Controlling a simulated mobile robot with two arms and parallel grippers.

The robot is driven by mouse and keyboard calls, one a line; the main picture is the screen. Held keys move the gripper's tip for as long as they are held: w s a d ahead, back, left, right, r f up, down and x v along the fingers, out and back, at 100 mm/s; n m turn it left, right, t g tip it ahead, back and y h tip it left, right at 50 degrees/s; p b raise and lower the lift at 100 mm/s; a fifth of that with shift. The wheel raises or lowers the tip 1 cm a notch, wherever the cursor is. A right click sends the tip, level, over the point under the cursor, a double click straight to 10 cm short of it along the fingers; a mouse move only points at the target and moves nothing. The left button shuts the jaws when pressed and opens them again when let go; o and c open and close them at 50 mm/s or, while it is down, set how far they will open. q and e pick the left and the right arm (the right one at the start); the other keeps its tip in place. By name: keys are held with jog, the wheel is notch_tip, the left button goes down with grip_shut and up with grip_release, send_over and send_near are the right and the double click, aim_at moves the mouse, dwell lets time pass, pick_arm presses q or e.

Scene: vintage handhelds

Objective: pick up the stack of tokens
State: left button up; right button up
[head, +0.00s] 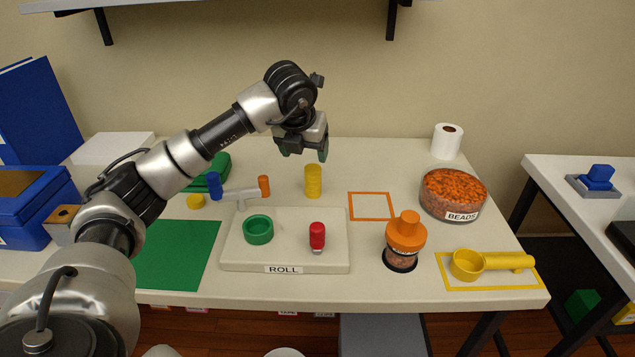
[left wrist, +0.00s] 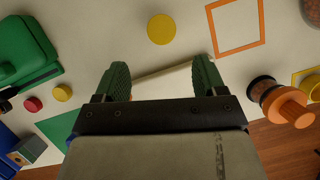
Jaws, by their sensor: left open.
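The stack of tokens (head: 313,181) is a yellow column standing upright on the white table, behind the board labelled ROLL. In the left wrist view it shows from above as a yellow disc (left wrist: 161,29), beyond the fingertips and midway between them. My left gripper (head: 303,153) is open and empty, pointing down above the stack and apart from it. Its two green fingers (left wrist: 158,80) show spread in the left wrist view. My right gripper is not in view.
The ROLL board (head: 285,255) bears a green ring (head: 258,230) and a red-topped piece (head: 317,236). A grey tool with blue and orange ends (head: 236,192) lies left of the stack. An orange square outline (head: 371,206), orange-topped jar (head: 405,233) and beads container (head: 452,194) are to the right.

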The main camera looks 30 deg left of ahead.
aim_at(312, 169)
pick_arm(q)
jog(key=x, duration=1)
jog(key=shift+w+d+f, duration=0.1)
jog(key=shift+w, duration=0.05)
jog(key=shift+c, duration=0.3)
jog(key=c, duration=1)
jog(key=shift+r, duration=0.4)
jog(key=r, duration=0.2)
jog(key=d+r, duration=0.1)
jog(key=r, duration=0.1)
jog(key=s+d+r, duration=0.3)
jog(key=d+r, duration=0.3)
jog(key=d, duration=0.4)
jog(key=shift+d+r, duration=0.15)
jog(key=shift+r, duration=0.05)
